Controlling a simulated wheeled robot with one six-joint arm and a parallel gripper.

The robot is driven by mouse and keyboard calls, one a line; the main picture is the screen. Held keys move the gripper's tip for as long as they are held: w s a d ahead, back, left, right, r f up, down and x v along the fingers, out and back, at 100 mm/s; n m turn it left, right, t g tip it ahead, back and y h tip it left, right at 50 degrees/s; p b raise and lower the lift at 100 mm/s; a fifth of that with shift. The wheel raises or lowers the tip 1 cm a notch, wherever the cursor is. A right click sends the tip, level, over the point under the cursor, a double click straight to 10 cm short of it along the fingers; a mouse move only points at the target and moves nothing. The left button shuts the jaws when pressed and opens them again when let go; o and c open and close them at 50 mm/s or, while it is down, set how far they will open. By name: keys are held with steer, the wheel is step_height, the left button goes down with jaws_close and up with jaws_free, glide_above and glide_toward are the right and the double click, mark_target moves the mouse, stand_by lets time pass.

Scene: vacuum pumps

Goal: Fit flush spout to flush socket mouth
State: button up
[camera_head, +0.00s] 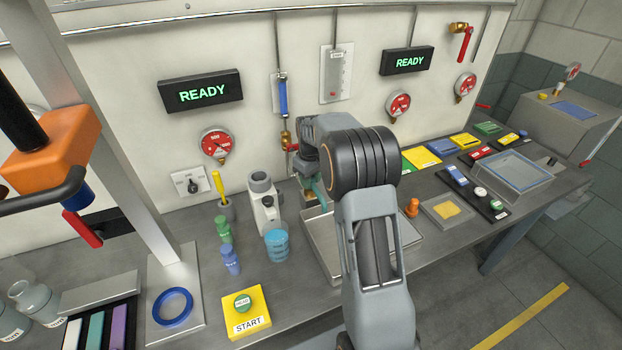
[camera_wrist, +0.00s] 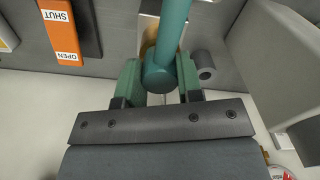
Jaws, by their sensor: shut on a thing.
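My gripper (camera_wrist: 160,82) is shut on a teal cylinder, which I take to be the flush spout (camera_wrist: 172,32). The spout's rounded end sits between the two green finger pads, and its shaft runs up out of the wrist view. A short grey tube with a dark round opening (camera_wrist: 204,66) lies just right of the fingers, apart from the spout. It may be the flush socket mouth; I cannot tell. A tan part shows partly behind the spout. In the head view, my arm hides most of the gripper, and a bit of teal (camera_head: 320,190) shows beside it.
An orange OPEN/SHUT label (camera_wrist: 66,28) is at upper left in the wrist view. A pale block (camera_wrist: 275,55) stands close on the right. In the head view, a metal tray (camera_head: 318,240) lies below my arm. A blue beaker (camera_head: 277,243) and small bottles stand left of it.

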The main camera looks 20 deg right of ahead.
steer(key=shift+f, duration=0.1)
steer(key=o, duration=1)
steer(key=shift+o, duration=0.2)
step_height(320, 180, up, 14)
steer(key=b, duration=0.1)
stand_by(0.5)
